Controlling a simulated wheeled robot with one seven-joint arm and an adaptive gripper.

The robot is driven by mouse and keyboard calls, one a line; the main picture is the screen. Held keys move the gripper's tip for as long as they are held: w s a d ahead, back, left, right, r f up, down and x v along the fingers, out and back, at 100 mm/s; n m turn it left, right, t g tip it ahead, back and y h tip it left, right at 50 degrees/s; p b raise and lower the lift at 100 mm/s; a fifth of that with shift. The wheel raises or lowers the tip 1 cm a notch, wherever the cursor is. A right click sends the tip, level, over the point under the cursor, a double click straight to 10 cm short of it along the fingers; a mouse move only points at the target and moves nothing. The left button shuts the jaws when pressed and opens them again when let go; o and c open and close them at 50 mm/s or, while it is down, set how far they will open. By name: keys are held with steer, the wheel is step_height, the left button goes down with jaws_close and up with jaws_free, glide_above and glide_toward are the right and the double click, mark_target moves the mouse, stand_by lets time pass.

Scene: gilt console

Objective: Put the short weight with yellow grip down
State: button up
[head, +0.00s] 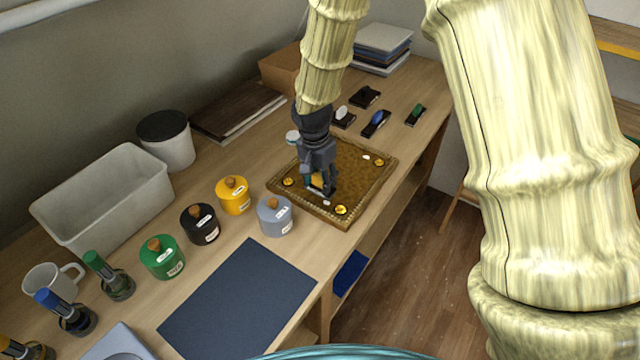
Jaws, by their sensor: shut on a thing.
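My gripper (318,190) points down over the brown tray with a gilt rim (362,203). It is shut on the short weight with yellow grip (314,181); only a small yellow patch shows between the dark fingers. The fingers hide most of the weight. I cannot tell whether its underside touches the tray.
Gold discs (341,210) and small white pieces lie on the tray. A grey canister (275,216) and a yellow canister (233,196) stand close at its left. Small dark items (376,123) lie behind it. A dark blue mat (240,304) lies bare in front.

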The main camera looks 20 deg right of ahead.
mark_target(320, 186)
step_height(320, 186, down, 3)
steer(key=shift+r+p, duration=0.15)
steer(key=shift+p, duration=0.25)
steer(key=shift+f, duration=0.35)
steer(key=o, duration=1.1)
steer(key=shift+r, duration=0.15)
steer(key=shift+s+a+r+b, duration=0.2)
steer(key=shift+r+b, duration=0.15)
steer(key=shift+r, duration=1.65)
steer(key=shift+s+a+r+b, duration=0.2)
steer(key=shift+r+b, duration=0.2)
steer(key=shift+r, duration=1.6)
steer(key=shift+s+a+r+b, duration=0.1)
steer(key=shift+a+r+b, duration=0.2)
steer(key=shift+r, duration=1.7)
steer(key=shift+d, duration=0.1)
